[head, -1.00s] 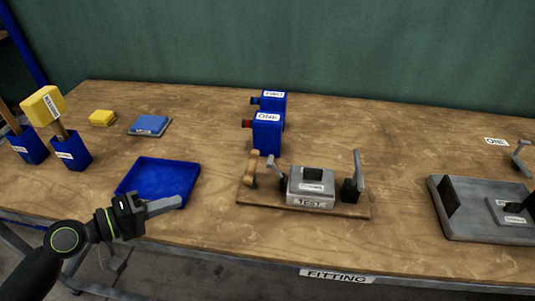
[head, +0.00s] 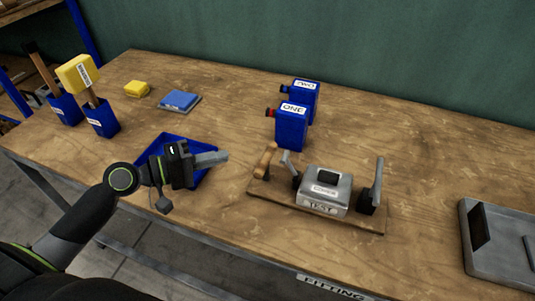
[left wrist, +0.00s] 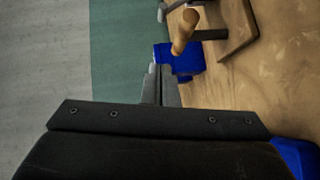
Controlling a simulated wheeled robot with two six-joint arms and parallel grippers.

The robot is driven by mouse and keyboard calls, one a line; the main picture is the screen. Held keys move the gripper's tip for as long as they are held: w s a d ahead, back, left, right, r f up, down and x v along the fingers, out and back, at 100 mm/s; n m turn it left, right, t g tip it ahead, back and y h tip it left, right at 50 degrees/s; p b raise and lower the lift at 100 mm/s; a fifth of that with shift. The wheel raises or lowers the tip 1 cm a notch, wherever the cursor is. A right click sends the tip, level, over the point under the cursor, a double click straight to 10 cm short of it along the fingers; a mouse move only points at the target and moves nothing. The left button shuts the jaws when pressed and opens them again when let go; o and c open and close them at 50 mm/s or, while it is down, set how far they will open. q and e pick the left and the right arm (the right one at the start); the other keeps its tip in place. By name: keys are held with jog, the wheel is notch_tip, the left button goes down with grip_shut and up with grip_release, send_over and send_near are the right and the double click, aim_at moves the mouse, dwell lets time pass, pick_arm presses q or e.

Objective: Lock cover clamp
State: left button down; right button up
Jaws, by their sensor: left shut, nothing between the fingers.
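The test fixture is a wooden base (head: 352,222) carrying a grey block labelled TEST (head: 322,208) with a labelled cover (head: 326,182) on top. A wooden handle (head: 265,160) and a small grey lever (head: 289,166) stand at its left end. A taller grey clamp lever (head: 377,182) stands upright at its right end. My left gripper (head: 222,157) is shut and empty, to the left of the wooden handle and apart from it, above the blue tray. In the left wrist view its closed fingers (left wrist: 159,84) point toward the wooden handle (left wrist: 184,32).
Blue boxes labelled ONE (head: 291,130) and TWO (head: 306,88) stand behind the fixture. A blue tray (head: 158,148) lies under my left gripper. A grey tray (head: 500,270) is at right.

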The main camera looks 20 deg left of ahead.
aim_at(267, 165)
pick_arm(q)
jog(key=p+x, duration=0.1)
jog(key=x, duration=0.2)
jog(key=p+x, duration=0.1)
jog(key=x, duration=0.2)
jog(key=s+d+p+x, duration=0.1)
jog(key=x, duration=0.3)
jog(key=shift+d+f, duration=0.2)
jog(key=shift+d, duration=0.3)
jog(key=shift+d+f, duration=0.15)
jog(key=shift+d, duration=0.35)
jog(key=shift+r+p, duration=0.1)
jog(key=shift+p, duration=0.25)
